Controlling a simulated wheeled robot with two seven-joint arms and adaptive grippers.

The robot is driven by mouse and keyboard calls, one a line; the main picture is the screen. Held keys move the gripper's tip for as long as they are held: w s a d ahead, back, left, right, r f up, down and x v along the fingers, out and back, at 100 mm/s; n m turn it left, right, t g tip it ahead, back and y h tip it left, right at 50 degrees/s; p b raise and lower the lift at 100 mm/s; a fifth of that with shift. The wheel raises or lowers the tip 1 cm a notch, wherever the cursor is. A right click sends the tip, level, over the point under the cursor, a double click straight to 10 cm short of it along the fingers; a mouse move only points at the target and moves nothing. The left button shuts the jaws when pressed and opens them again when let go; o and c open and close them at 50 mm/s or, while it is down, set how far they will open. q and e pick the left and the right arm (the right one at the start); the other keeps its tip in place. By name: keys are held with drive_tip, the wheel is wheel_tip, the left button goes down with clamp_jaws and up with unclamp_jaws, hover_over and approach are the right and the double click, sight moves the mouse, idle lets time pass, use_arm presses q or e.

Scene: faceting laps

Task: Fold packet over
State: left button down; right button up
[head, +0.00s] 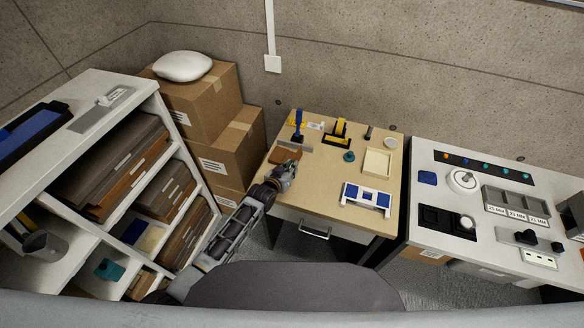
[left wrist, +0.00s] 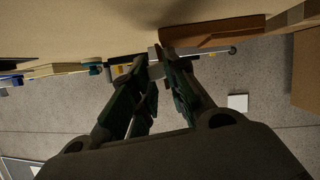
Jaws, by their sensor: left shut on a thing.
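My left gripper (head: 287,170) is over the left front part of the wooden table (head: 330,190). In the left wrist view its fingers (left wrist: 162,68) are close together on a small pale grey thing (left wrist: 155,56), mostly hidden by the fingertips; I cannot tell what it is. A flat brown piece (head: 284,155) lies just beyond the gripper in the head view, and a brown slab (left wrist: 212,33) shows beside the fingertips in the wrist view. I cannot tell for sure which thing is the packet. My right gripper is not in view.
On the table are a blue-and-white rack (head: 366,199), a pale tray (head: 377,162), a teal knob-like piece (head: 349,156) and a yellow-black tool (head: 337,131). A shelf unit (head: 150,92) stands left, an equipment bench (head: 425,152) right. Clear tabletop lies at front centre.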

use_arm(q)
drive_tip(key=shift+a+n+h, duration=0.2)
drive_tip(key=shift+n+h, duration=0.1)
drive_tip(key=shift+n, duration=0.1)
idle(0.4)
drive_tip(key=c, duration=1.4)
unclamp_jaws()
drive_tip(key=shift+w, duration=0.1)
drive_tip(key=shift+v, duration=6)
drive_tip(key=shift+r, duration=0.15)
drive_tip(key=shift+g, duration=0.3)
